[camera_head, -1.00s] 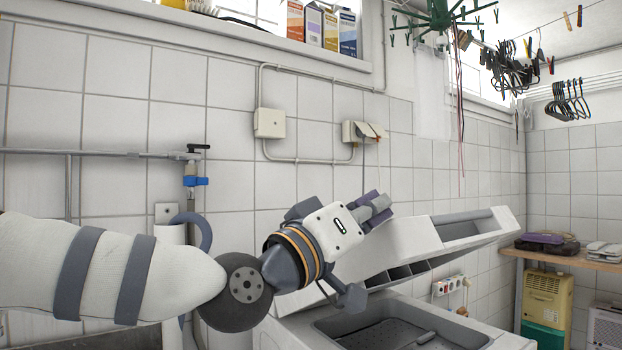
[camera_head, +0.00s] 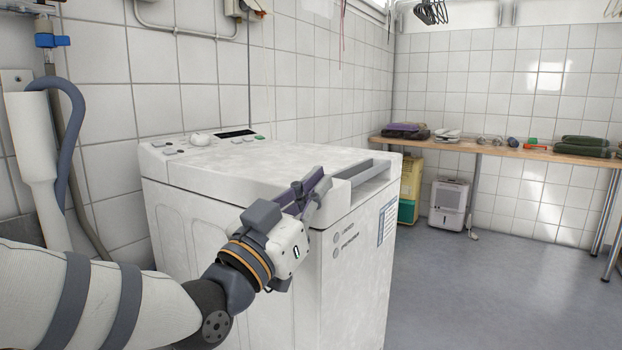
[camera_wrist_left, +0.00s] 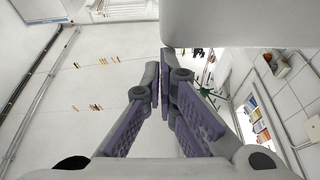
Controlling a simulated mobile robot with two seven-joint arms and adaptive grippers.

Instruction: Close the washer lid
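The white top-loading washer (camera_head: 235,235) stands against the tiled wall. Its lid (camera_head: 265,160) lies down flat over the top, with no gap visible along its edge. The lid's grey handle recess (camera_head: 366,172) is at its front edge. My left gripper (camera_head: 316,185) is at that front edge, its fingers against or just beside the lid; contact cannot be told. In the left wrist view its purple-padded fingers (camera_wrist_left: 162,82) come together at the tips with nothing between them. A white surface, likely the washer, fills the top right there (camera_wrist_left: 240,22). My right gripper is out of view.
A wooden bench (camera_head: 500,150) with several items runs along the back wall. A white dehumidifier-like unit (camera_head: 449,204) stands under it. A hose and pipe (camera_head: 70,150) are at the left wall. The floor (camera_head: 480,290) to the right is clear.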

